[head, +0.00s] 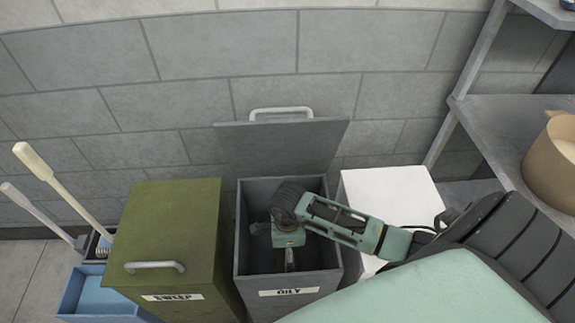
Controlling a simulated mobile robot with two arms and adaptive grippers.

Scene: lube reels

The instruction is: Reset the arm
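My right arm comes in from the right, and its end reaches down into the open grey bin (240,265). My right gripper (289,262) is inside the bin, below the rim, mostly hidden by its own wrist and the dark interior. I cannot tell if its fingers are open or shut, or if they hold anything. The bin's grey lid (280,148) stands raised at the back, with a pale handle on its top edge. My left gripper is not in view.
A green bin (170,230), lid shut, stands close on the left. A white bin (390,195) stands on the right, partly behind my arm. Long-handled tools (60,195) and a blue container (85,290) are far left. A metal shelf (520,125) holds a tan pot (555,165).

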